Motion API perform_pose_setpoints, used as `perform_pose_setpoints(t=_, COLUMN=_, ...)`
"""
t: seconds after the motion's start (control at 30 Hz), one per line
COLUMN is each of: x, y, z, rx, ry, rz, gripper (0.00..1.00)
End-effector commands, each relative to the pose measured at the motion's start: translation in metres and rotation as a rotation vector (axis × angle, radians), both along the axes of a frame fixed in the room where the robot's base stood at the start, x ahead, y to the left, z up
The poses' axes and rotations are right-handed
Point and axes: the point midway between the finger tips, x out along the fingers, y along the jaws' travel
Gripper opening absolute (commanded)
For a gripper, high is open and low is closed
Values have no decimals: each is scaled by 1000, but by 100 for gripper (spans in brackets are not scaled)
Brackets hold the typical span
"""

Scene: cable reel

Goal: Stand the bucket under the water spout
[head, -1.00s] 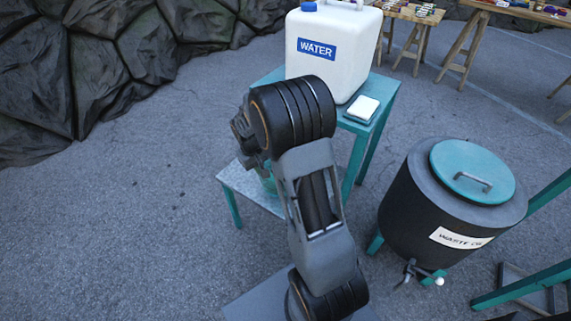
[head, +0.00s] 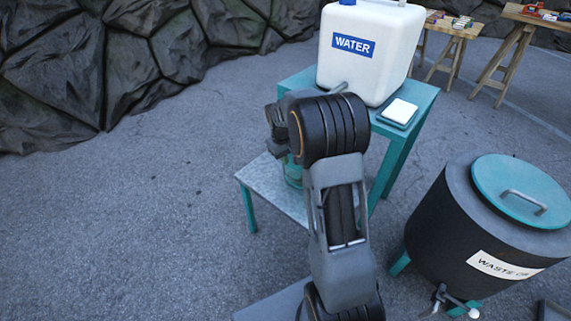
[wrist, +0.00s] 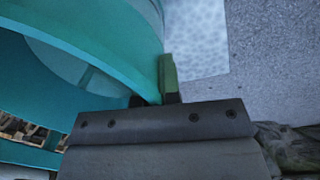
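The teal bucket (head: 293,172) shows only in part behind my arm in the head view, over the low metal platform (head: 270,188). In the wrist view the bucket (wrist: 100,30) fills the upper left. My gripper (wrist: 152,92) is at the bucket's wall, with one green-padded finger against its outside. The other finger is mostly hidden, with a dark bit showing on the wall's other side; it looks shut on the wall. The white water container (head: 368,60) stands on the teal table, its grey spout (head: 338,88) pointing toward the platform. Whether the bucket is below the spout is hidden.
The teal table (head: 425,92) also carries a small white-topped item (head: 399,112). A dark waste drum (head: 450,220) with a teal lid (head: 520,190) stands at the right. Rocks (head: 90,80) line the back left. The paving (head: 120,230) at left is clear.

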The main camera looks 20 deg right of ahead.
Motion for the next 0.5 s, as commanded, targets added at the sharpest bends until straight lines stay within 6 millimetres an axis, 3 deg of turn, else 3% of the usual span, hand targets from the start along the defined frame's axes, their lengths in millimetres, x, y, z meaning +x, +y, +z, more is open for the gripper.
perform_pose_setpoints(t=0.03, x=0, y=0, z=-12, rx=0, ry=1, rz=1, gripper=0)
perform_pose_setpoints(t=0.13, x=0, y=0, z=-21, rx=-1, ry=-1, rz=1, gripper=0)
perform_pose_setpoints(t=0.5, x=1, y=0, z=-24, rx=-1, ry=-2, rz=2, gripper=0)
